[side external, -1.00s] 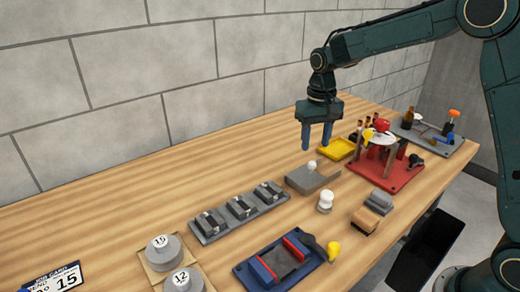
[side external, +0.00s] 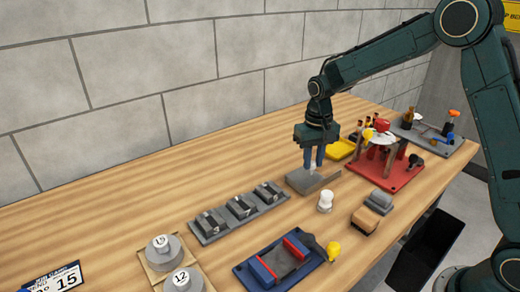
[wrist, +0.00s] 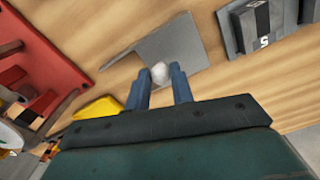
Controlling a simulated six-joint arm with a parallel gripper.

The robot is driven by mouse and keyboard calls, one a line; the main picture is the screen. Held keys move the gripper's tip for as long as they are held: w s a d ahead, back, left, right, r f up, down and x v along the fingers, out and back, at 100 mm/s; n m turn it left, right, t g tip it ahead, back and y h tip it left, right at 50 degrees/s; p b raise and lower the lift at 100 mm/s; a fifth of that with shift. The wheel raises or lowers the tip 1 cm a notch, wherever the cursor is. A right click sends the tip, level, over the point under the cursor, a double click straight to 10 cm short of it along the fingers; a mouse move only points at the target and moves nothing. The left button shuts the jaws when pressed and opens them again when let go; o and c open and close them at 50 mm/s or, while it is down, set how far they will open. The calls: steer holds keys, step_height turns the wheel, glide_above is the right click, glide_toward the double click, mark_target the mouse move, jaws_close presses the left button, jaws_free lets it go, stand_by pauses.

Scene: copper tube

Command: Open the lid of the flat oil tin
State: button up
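My gripper (side external: 314,168) points down over the tin. Its blue fingers stand close together, one on each side of the knob, and appear shut on it. In the wrist view the gripper (wrist: 159,82) frames the knob with no clear gap.
A white knobbed piece (side external: 325,201) stands in front. A grey strip of switch blocks (side external: 240,211) is to the left. A blue vise-like fixture (side external: 282,262) is nearer.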

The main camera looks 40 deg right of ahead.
jaws_close()
steer(key=shift+d, duration=0.15)
steer(key=d, duration=0.7)
steer(key=o, duration=0.5)
jaws_free()
steer(key=shift+o, duration=0.2)
steer(key=shift+r, duration=0.1)
